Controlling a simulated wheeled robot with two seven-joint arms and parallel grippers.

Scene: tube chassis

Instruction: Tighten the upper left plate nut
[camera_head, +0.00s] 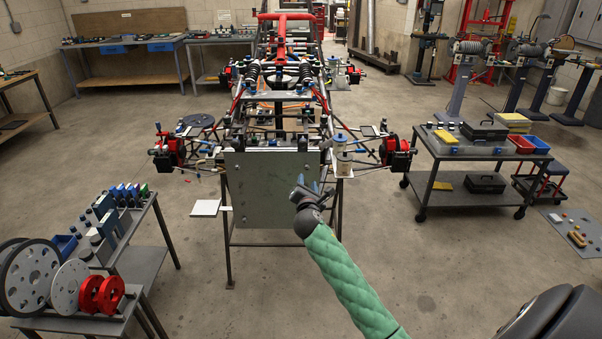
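A pale grey-green square plate (265,190) stands upright at the front of the tube chassis (283,100). Small dark spots show near its corners, but the upper left nut is too small to make out. My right gripper (303,186) is in front of the plate's right part, at the end of my green-sleeved arm. Its fingers look narrow and dark, and their opening is too small to tell. I cannot tell whether it touches the plate or holds anything. My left gripper is not in view.
A bench with wheels and red discs (90,295) stands at the lower left. A cart with toolboxes and bins (455,150) stands at the right. Red hub assemblies (396,152) stick out on both sides of the chassis. The floor around the chassis stand is mostly clear.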

